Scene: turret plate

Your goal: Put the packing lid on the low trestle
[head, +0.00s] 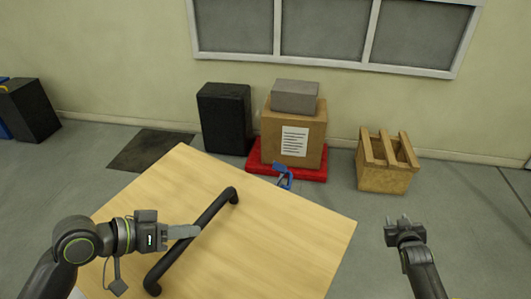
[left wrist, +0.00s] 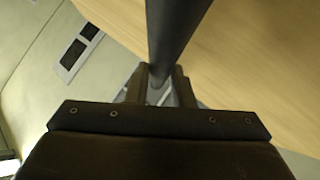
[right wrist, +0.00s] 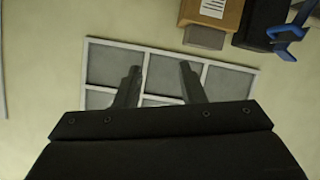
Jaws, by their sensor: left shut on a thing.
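The packing lid (head: 270,235) appears to be the large pale wooden panel in front of me, with a long black bar handle (head: 212,212) across it. My left gripper (head: 190,231) is shut on the handle. The left wrist view shows the handle (left wrist: 175,35) running between its fingers (left wrist: 158,85). The low trestle (head: 385,178) appears to be the wooden stand with upright slats on the floor at the right, apart from the panel. My right gripper (head: 402,222) is open and empty, right of the panel; its fingers (right wrist: 160,85) are spread in the right wrist view.
A cardboard box (head: 305,130) with a grey block (head: 295,95) on top stands on a red base (head: 318,174). A black box (head: 225,118) stands left of it. A blue clamp-like item (head: 283,176) shows by the panel's far edge. A dark mat (head: 148,150) lies at left.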

